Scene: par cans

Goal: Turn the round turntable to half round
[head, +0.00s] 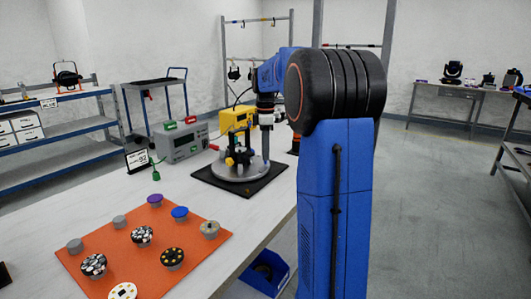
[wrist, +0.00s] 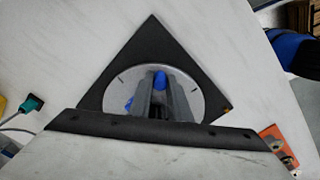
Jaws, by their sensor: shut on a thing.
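The round turntable (head: 229,174) is a light grey disc on a black square base (head: 205,177), near the far right edge of the table. In the wrist view its grey disc (wrist: 118,92) shows with dark marks near the rim. Another blue piece (wrist: 129,104) shows left of the fingers. The fingers hide the exact grip and the disc's near part.
An orange mat (head: 118,244) with several round knobs lies at the front left. A blue bin (head: 268,272) sits below the table edge. White tabletop separates mat and turntable.

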